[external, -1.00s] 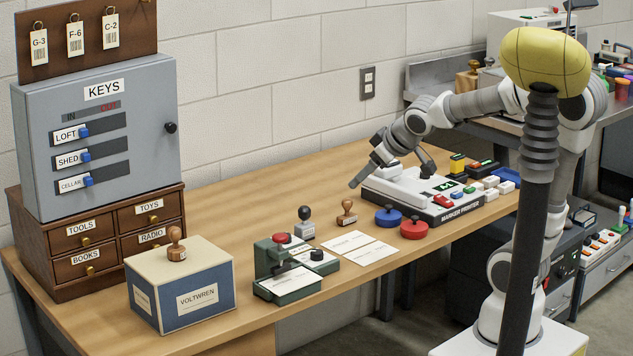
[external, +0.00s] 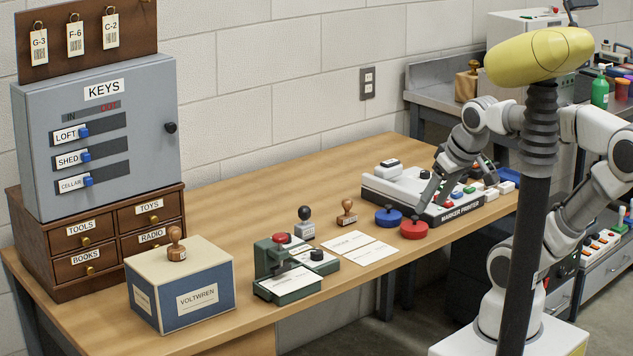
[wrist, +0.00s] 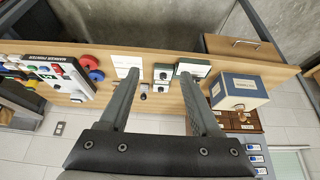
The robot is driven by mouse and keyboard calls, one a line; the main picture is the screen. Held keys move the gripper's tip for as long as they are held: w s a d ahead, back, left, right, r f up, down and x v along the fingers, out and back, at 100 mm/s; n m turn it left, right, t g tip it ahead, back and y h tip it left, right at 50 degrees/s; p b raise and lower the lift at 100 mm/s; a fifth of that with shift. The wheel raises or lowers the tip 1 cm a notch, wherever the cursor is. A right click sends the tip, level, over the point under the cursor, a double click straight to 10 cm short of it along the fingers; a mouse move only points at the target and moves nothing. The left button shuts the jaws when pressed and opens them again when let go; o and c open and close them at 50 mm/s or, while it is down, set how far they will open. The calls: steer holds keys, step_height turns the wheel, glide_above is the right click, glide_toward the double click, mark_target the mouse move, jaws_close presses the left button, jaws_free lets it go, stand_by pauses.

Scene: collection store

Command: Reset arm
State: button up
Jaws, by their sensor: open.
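My gripper (wrist: 159,73) is open and empty, its two dark fingers spread apart in the wrist view. In the external view it hangs in front of the marker printer (external: 404,200), with one finger crossing the printer's front; I cannot tell whether it touches. The wrist view looks across the wooden bench (wrist: 179,100) from above, with the printer at left and the blue VOLTWREN box (wrist: 238,91) at right.
Blue (external: 388,217) and red (external: 414,228) round pieces lie before the printer. Cards (external: 347,242), a green stamping device (external: 285,270), hand stamps and the grey KEYS cabinet (external: 100,140) stand further left. The bench's back middle is clear.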

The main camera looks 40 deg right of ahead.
step_height(320, 180, up, 13)
steer(key=p, duration=1.2)
